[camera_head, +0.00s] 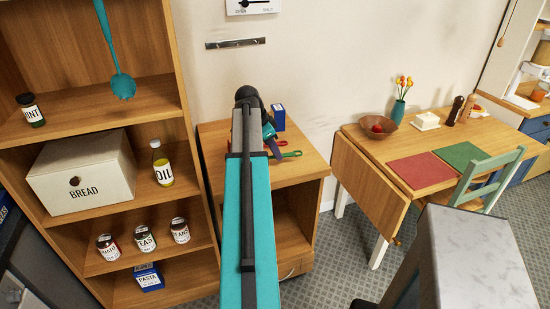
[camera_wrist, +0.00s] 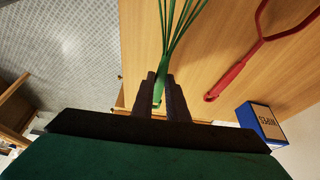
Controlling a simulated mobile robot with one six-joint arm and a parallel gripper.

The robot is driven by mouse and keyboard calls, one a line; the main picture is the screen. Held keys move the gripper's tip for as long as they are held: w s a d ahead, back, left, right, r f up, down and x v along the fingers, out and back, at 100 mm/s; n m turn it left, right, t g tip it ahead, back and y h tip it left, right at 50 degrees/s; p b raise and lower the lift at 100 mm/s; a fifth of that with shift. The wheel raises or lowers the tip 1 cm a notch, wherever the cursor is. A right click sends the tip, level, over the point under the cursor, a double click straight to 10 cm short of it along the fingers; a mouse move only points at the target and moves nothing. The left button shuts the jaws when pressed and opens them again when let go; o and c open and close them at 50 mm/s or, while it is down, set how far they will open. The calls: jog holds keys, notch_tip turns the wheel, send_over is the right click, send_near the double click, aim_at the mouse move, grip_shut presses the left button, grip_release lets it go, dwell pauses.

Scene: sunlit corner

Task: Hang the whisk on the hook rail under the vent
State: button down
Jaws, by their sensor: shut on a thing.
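The green whisk (camera_wrist: 165,62) shows in the wrist view, its handle between my gripper's fingers (camera_wrist: 160,98) and its wires spreading toward the top edge. My gripper is shut on the handle. In the head view my gripper (camera_head: 271,138) is over the small wooden cabinet, and a green part of the whisk (camera_head: 291,154) shows just to its right. I cannot tell whether the whisk touches the cabinet top. The hook rail (camera_head: 235,43) is a thin dark strip on the wall above the cabinet. A white plate (camera_head: 250,6) is partly visible above it.
A red-handled utensil (camera_wrist: 228,79) and a blue box (camera_wrist: 258,125) are beside the whisk on the cabinet (camera_head: 307,165). A shelf unit (camera_head: 175,85) with jars and a bread box stands left. A table (camera_head: 357,133) stands right. Wall around the rail is clear.

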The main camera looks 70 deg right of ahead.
jog(key=shift+w+d, duration=0.25)
jog(key=shift+d, duration=0.5)
jog(key=shift+a+f+p, duration=0.15)
jog(key=shift+f+p, duration=0.2)
jog(key=shift+f, duration=0.1)
jog(key=shift+s+f+p, duration=0.1)
jog(key=shift+f+p, duration=0.45)
jog(key=shift+f, duration=0.6)
jog(key=c, duration=1.7)
grip_release()
jog(key=shift+c, duration=0.2)
